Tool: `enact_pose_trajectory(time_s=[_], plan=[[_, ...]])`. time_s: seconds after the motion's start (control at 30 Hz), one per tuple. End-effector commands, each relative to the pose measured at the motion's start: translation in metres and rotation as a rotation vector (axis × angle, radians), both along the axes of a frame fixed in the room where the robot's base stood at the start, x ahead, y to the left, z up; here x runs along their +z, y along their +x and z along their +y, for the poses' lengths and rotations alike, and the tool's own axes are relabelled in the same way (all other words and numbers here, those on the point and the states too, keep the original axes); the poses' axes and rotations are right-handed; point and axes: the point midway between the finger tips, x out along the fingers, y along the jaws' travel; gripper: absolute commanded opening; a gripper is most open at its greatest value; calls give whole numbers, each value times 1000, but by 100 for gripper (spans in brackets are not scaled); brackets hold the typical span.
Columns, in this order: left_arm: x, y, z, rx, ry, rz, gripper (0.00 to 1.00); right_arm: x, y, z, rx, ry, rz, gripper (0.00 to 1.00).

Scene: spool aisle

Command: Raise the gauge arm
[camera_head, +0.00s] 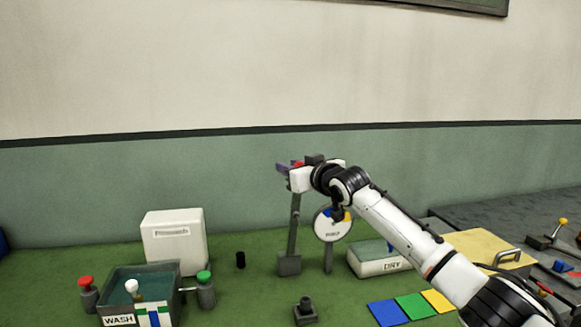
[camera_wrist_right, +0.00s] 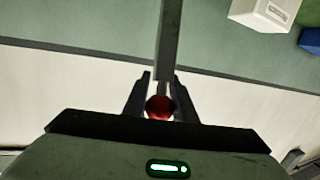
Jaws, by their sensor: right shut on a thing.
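The gauge arm (camera_head: 294,225) is a grey bar standing nearly upright from a grey base block (camera_head: 289,265), with a red knob (camera_head: 298,164) at its top. In the right wrist view the red knob (camera_wrist_right: 159,107) sits between the two dark fingers, with the grey bar (camera_wrist_right: 168,40) running away from it. My right gripper (camera_head: 285,168) is at the top of the bar, shut on the knob; its fingers also show in the wrist view (camera_wrist_right: 160,88). The gripper partly hides the knob in the head view. My left gripper is not in view.
A round dial (camera_head: 332,232) on a post stands right of the bar. A WASH tank (camera_head: 118,321), a white box (camera_head: 174,240) and a DRY box (camera_head: 380,266) stand around it. Blue, green and yellow squares (camera_head: 411,307) lie in front. A short dark peg (camera_head: 305,312) stands nearby.

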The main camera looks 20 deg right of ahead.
Motion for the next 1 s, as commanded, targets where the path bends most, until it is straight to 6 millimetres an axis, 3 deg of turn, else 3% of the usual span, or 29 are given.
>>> enact_pose_trajectory(time_s=[0.03,0.53,0.57,0.67,1.0], plan=[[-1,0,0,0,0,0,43,-19,0,-3,-8,-9,33,0],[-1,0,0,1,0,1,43,-19,1,-3,-8,-9,33,0],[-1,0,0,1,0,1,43,-19,1,-3,-8,-9,33,26],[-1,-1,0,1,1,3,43,-17,1,-3,-8,-8,31,43],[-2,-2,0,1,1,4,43,-11,-1,-2,-4,-5,19,43]])
